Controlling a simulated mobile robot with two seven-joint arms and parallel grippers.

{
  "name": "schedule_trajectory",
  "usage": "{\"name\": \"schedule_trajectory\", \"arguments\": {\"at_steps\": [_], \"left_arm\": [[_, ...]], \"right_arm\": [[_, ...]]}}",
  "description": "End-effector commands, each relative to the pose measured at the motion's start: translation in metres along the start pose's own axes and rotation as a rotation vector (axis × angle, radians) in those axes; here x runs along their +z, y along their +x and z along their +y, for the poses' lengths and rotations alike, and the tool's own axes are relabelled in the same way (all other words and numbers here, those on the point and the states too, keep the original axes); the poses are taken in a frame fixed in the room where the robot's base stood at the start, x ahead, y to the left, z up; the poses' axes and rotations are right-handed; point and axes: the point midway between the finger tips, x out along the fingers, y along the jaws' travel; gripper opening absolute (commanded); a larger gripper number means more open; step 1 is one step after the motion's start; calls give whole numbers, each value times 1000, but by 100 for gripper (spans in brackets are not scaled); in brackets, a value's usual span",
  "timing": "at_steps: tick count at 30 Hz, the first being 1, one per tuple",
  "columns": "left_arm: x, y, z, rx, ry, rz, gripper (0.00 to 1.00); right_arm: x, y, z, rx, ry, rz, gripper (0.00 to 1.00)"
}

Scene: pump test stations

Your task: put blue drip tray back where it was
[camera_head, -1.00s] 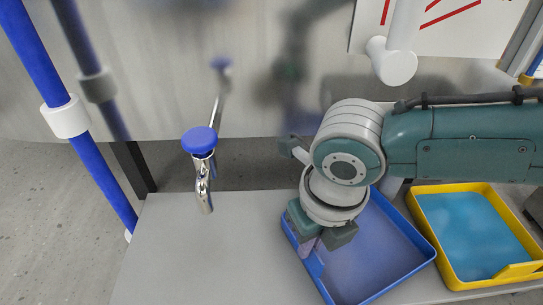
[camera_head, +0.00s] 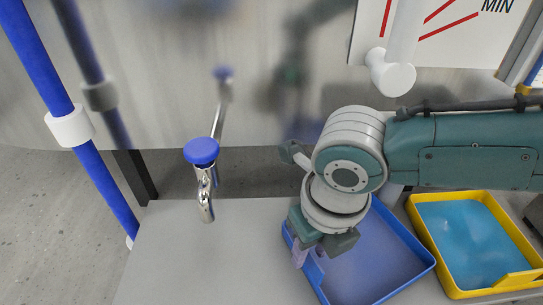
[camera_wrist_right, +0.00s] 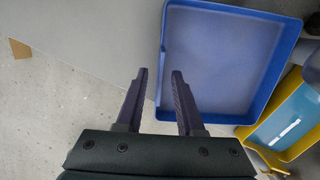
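The blue drip tray (camera_head: 375,270) rests on the grey bench top, to the left of a yellow tray. It also shows in the right wrist view (camera_wrist_right: 222,60). My right gripper (camera_head: 309,257) points down at the tray's left wall in the head view. In the right wrist view the two dark fingers (camera_wrist_right: 160,74) are apart, and the tray's near left wall runs into the gap between them. No grip on the wall shows. My gripper and forearm hide part of the tray's back left side. My left gripper is not in view.
The yellow tray (camera_head: 421,225) with blue liquid stands close on the right. A chrome tap with a blue knob (camera_head: 201,151) rises left of the tray. A white pipe end (camera_head: 393,78) hangs behind my arm. The bench top (camera_head: 215,265) is clear at left.

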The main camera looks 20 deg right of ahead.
Motion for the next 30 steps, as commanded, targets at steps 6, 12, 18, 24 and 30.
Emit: {"name": "schedule_trajectory", "arguments": {"at_steps": [6,12,18,24,30], "left_arm": [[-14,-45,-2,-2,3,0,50],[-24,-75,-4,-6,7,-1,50],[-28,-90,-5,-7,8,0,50],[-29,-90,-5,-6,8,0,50],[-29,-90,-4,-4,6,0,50]], "right_arm": [[1,-53,0,-1,0,0,37],[1,-92,-1,-1,0,0,37],[0,-113,0,0,-1,0,37],[-4,-115,6,14,24,2,37],[-34,-130,79,189,446,21,37]]}}
